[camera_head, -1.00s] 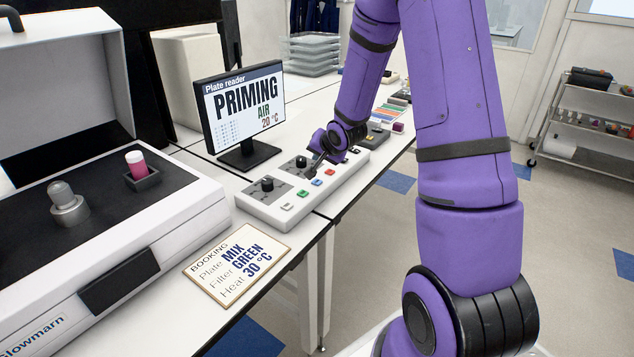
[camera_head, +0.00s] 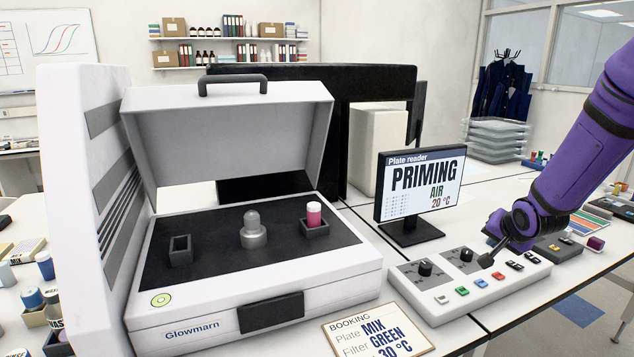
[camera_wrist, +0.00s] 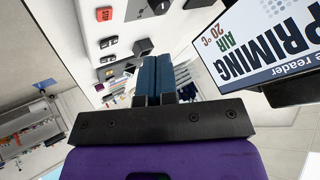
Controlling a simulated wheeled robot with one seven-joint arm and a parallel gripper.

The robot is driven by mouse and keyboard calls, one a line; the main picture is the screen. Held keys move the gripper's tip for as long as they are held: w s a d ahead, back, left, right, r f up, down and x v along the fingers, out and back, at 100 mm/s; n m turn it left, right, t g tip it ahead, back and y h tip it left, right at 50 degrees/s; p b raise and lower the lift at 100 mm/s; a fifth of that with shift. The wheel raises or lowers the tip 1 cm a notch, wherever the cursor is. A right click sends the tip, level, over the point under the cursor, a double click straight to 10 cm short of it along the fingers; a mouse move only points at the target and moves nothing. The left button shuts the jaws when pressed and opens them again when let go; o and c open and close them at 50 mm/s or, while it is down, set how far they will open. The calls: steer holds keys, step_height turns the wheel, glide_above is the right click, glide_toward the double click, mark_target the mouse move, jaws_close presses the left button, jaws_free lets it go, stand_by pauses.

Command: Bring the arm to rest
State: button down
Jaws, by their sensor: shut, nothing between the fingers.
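My purple arm (camera_head: 585,155) reaches in from the right in the head view. My gripper (camera_head: 487,261) is over the white control panel (camera_head: 437,305), close to its second black knob (camera_head: 466,256). Whether the fingertips touch the panel cannot be told. In the wrist view my gripper (camera_wrist: 153,75) shows its two dark blue fingers side by side, shut with nothing between them. The panel (camera_wrist: 88,25) lies beyond them there, at the upper left.
The plate reader screen (camera_head: 421,186) stands left of my gripper and reads PRIMING, AIR, 20 °C. An open Glowmarn machine (camera_head: 210,325) holds a pink-filled vial (camera_head: 314,216). A booking card (camera_head: 378,334) lies in front. Stacked trays (camera_head: 497,140) stand behind.

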steer(key=s+a+r+n+g, duration=0.1)
steer(key=s+a+r+n, duration=0.45)
steer(key=s+r, duration=0.8)
steer(key=s+a+r+n+g, duration=0.1)
steer(key=s+a+r, duration=0.2)
steer(key=s, duration=0.6)
steer(key=s+a+r+n+g+y, duration=0.1)
steer(key=s+a+r+n, duration=0.1)
steer(key=s+a, duration=0.3)
steer(key=s+r, duration=0.1)
steer(key=s, duration=0.3)
steer(key=shift+s+a, duration=0.3)
stand_by(4.6)
